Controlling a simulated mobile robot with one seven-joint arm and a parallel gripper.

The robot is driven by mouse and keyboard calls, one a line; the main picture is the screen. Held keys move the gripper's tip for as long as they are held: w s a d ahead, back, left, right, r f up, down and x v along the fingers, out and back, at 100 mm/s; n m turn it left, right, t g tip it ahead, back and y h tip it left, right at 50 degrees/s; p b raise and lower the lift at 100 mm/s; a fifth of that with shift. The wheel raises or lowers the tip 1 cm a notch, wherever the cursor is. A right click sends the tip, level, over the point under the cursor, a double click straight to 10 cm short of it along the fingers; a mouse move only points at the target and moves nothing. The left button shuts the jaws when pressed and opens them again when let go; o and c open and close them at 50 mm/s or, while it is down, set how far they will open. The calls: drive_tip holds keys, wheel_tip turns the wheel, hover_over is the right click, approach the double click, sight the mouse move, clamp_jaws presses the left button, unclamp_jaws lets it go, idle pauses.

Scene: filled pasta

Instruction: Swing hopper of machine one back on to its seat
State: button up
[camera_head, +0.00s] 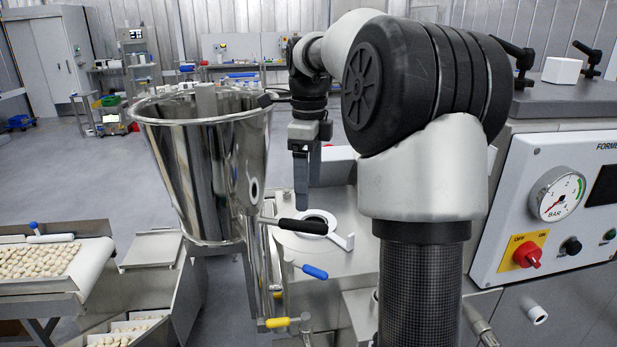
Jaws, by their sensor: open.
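The hopper of machine one (185,160) is a shiny steel cone. It is swung out to the left of the machine's top and hangs over the side. A black-gripped handle (303,226) sticks out to the right from near its lower part, across the front of the seat. The seat (325,215) is a pale round ring on the steel machine top (340,262), with nothing standing on it. My gripper (303,206) is open and empty, pointing down above the seat, to the right of the hopper and apart from it. My arm hides part of the machine top.
Blue (314,271) and yellow (278,322) handles stick out below the black one. A control panel (560,205) with a gauge and red switch stands at right. A conveyor with filled pasta (42,260) is at left. Open floor lies behind.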

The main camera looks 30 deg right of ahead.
sight(309, 227)
drive_tip(key=shift+f+b, duration=3.8)
drive_tip(key=shift+f, duration=1.95)
